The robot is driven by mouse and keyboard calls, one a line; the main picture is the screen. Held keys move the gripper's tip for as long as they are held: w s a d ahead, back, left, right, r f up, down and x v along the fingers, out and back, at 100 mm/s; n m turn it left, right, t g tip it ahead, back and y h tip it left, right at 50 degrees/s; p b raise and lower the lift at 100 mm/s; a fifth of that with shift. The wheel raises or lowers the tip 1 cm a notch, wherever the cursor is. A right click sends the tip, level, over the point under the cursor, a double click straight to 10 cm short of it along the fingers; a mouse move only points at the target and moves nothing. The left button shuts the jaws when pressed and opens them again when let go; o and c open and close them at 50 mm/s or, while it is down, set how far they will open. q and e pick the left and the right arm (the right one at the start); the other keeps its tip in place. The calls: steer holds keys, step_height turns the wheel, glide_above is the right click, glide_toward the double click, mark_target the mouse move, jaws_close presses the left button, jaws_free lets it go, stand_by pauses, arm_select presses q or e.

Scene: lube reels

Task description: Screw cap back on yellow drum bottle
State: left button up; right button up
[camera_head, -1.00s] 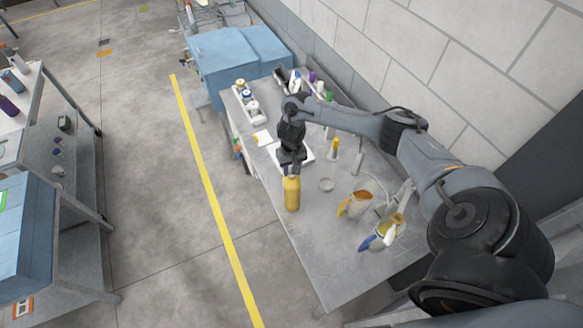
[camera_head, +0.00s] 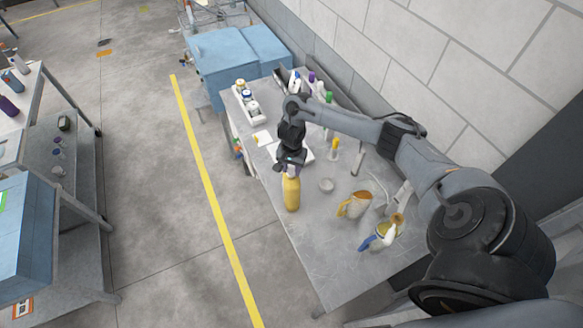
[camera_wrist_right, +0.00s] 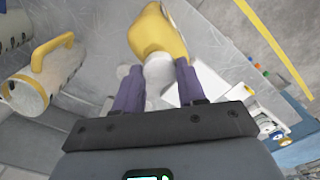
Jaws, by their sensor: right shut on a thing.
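The yellow drum bottle (camera_head: 291,195) stands upright near the left edge of the grey table. My right gripper (camera_head: 291,171) is directly above it, at the bottle's top. In the right wrist view, the two dark fingers of the right gripper (camera_wrist_right: 158,82) are shut on a white cap (camera_wrist_right: 158,72), one finger on each side. The yellow bottle (camera_wrist_right: 158,32) lies just beyond the cap and lines up with it. Whether the cap is threaded on the neck cannot be told. My left gripper is not in view.
A jug with a yellow handle (camera_head: 355,204) and a funnel-like vessel with white and blue parts (camera_head: 384,234) stand to the right. A small round dish (camera_head: 326,185) sits beside the bottle. A white tray (camera_head: 250,112) holds several bottles further back. The near table surface (camera_head: 330,265) is clear.

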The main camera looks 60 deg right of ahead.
steer(key=shift+m, duration=0.5)
steer(key=o, duration=1.4)
